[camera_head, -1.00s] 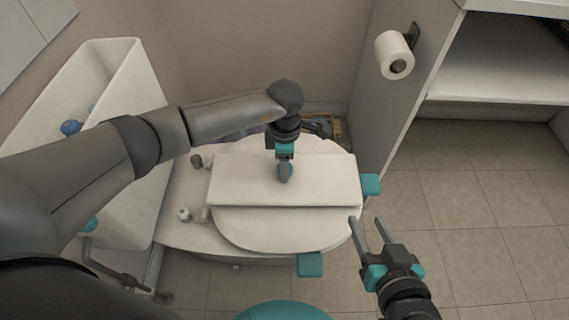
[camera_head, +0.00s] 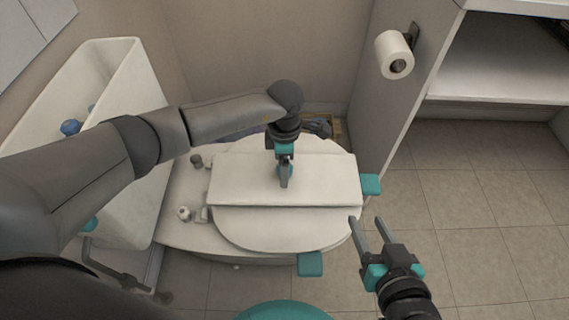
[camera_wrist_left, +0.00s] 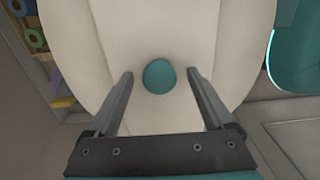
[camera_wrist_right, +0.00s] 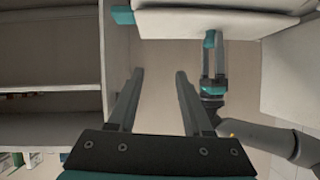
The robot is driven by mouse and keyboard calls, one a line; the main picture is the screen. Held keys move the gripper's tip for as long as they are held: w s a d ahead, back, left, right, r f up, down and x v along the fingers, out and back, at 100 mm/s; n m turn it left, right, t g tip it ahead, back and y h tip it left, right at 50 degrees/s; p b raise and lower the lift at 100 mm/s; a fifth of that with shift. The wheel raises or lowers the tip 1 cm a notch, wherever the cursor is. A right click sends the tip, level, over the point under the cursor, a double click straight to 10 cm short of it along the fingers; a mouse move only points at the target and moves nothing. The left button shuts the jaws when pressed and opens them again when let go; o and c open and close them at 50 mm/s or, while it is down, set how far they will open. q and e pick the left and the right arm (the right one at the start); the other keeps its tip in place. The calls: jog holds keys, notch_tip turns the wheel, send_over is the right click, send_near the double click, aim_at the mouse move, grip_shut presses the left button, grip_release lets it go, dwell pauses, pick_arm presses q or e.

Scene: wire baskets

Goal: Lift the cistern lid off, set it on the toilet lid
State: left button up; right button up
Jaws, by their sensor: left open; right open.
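The cistern lid (camera_head: 240,185) is a white rectangular slab lying across the rounded white toilet lid (camera_head: 270,230). Its round teal knob (camera_wrist_left: 159,76) shows in the left wrist view. My left gripper (camera_head: 285,182) is over the slab's middle; in the left wrist view its open fingers (camera_wrist_left: 160,74) stand on either side of the knob, with gaps visible on both sides. The white cistern (camera_head: 130,75) at the left is open on top, with blue parts inside. My right gripper (camera_head: 365,222) is open and empty, beside the toilet's right front edge.
A toilet roll (camera_head: 394,55) hangs on the side panel at the right. White shelving (camera_head: 490,80) stands beyond it. The tiled floor (camera_head: 480,220) at the right is clear. My left arm crosses in front of the cistern.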

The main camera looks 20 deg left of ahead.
pick_arm(q)
jog(key=shift+r, duration=0.1)
jog(key=shift+r+p, duration=0.65)
jog(key=shift+r, duration=0.1)
jog(key=shift+r+p, duration=0.65)
jog(key=shift+r, duration=0.05)
jog(key=shift+r+p, duration=0.5)
jog(key=shift+r, duration=0.1)
jog(key=shift+r+p, duration=0.5)
jog(key=shift+r, duration=0.1)
jog(key=shift+r+p, duration=1.1)
jog(key=shift+r, duration=0.2)
pick_arm(e)
jog(key=s+d+f+g+h, duration=0.3)
jog(key=s+d+g, duration=0.2)
jog(key=d+g, duration=0.2)
jog(key=shift+s+d+m+h, duration=0.3)
jog(key=shift+d+h, duration=0.1)
jog(key=shift+d, duration=0.15)
jog(key=shift+f, duration=0.15)
